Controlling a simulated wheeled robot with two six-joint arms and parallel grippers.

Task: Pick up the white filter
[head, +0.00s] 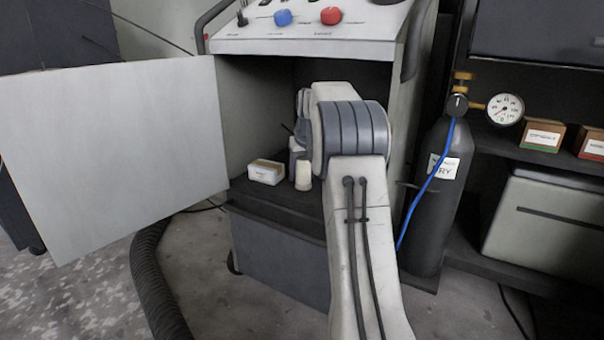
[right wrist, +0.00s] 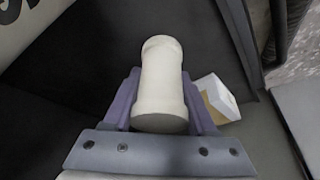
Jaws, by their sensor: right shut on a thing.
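The white filter (head: 303,177) is a pale, spool-like cylinder with wider ends, inside the open cabinet at its front. It also shows in the right wrist view (right wrist: 161,85), upright between the two purple-grey fingers. My right gripper (right wrist: 160,94) is shut on it, with one finger on each side. In the head view my right arm reaches into the cabinet and hides most of the gripper. I cannot tell whether the filter's base touches the cabinet floor. My left gripper is in neither view.
A small white and tan box (head: 266,172) sits on the cabinet floor left of the filter. The open cabinet door (head: 110,150) blocks the left side. A dark gas cylinder (head: 437,200) with a gauge and blue hose stands right of the cabinet. A ribbed hose (head: 150,275) lies below the door.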

